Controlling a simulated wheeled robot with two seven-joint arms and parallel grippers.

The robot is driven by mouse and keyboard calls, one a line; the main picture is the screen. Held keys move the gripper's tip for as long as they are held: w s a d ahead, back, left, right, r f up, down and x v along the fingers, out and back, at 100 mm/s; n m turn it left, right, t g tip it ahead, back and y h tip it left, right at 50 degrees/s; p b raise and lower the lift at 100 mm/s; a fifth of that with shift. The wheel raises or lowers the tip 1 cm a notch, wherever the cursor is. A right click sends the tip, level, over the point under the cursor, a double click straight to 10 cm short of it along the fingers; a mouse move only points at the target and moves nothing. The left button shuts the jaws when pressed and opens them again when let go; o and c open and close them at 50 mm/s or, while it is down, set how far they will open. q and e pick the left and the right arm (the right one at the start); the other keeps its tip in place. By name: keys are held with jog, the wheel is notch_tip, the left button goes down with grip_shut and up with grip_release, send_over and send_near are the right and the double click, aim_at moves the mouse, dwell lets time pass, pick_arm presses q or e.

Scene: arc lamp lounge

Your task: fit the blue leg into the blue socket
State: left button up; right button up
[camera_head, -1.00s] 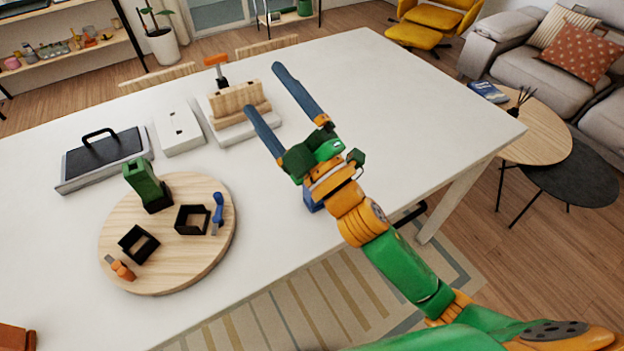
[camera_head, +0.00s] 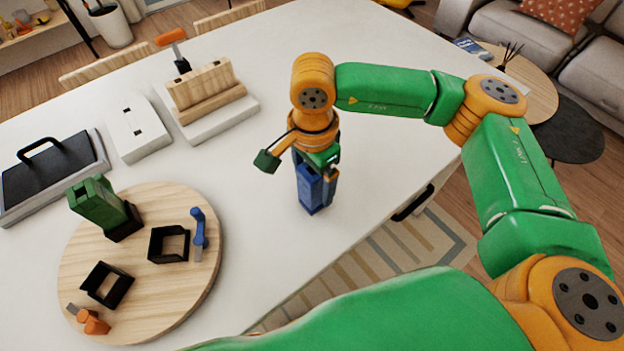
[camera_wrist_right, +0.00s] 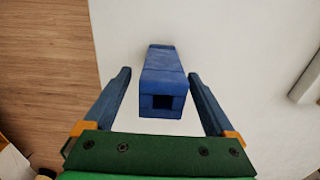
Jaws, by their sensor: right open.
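The blue leg (camera_head: 307,190) stands upright on the white table, right of the round wooden board. In the right wrist view the blue leg (camera_wrist_right: 162,75) shows a square hole in its near end. My right gripper (camera_head: 316,192) points down over it. The right wrist view shows the gripper (camera_wrist_right: 158,76) open, one finger on each side of the leg, with gaps between. The blue socket, a black square frame (camera_head: 169,245) beside a blue lever (camera_head: 199,228), is on the board and empty. My left gripper is not in view.
The round board (camera_head: 150,310) also carries a green leg (camera_head: 97,203) in a black socket, and an empty black socket (camera_head: 107,286) by an orange lever (camera_head: 92,320). Behind are a dark-topped tray (camera_head: 55,170), a white block (camera_head: 137,128) and a wooden rack (camera_head: 205,92).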

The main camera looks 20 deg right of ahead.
jog(key=shift+w+d+f, duration=0.1)
jog(key=shift+w+f, duration=0.15)
jog(key=shift+f, duration=0.65)
jog(key=shift+s+r, duration=0.1)
jog(key=shift+s, duration=0.05)
jog(key=c, duration=0.4)
grip_shut()
